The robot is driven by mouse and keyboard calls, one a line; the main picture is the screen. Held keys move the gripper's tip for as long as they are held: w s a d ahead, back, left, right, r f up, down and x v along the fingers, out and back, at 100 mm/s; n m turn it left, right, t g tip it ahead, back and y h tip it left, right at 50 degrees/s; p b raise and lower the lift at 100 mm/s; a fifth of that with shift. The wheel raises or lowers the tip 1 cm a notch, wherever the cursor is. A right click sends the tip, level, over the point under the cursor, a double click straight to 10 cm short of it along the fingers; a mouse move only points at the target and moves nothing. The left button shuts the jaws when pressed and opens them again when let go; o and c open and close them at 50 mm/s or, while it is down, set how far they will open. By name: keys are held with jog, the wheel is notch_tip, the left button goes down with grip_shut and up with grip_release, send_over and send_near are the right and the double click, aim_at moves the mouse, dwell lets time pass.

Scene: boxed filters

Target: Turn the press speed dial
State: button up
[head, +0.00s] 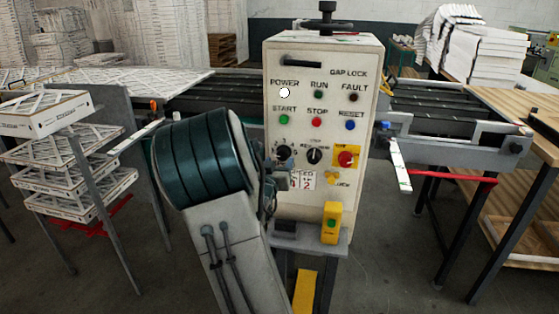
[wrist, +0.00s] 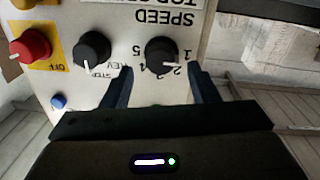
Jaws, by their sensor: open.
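The press speed dial (head: 284,152) is a round black knob at the lower left of the cream control panel (head: 325,60). In the wrist view the picture is upside down, and the speed dial (wrist: 161,51) sits under the SPEED label, with numbers 1 to 5 around it. Its white pointer seems to be near the 2. My gripper (wrist: 160,70) is open, its two dark fingertips on either side of the dial with gaps to it. Whether they reach past its face is unclear.
A second black selector knob (head: 314,156) is close beside the dial, then a red knob (head: 346,158) on yellow. Coloured buttons and lamps sit above. A yellow box with a green button (head: 332,223) is below. A rack of filters (head: 66,150) stands at left.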

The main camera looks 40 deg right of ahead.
aim_at(283, 154)
jog(key=shift+x, duration=1.2)
jog(key=c, duration=1)
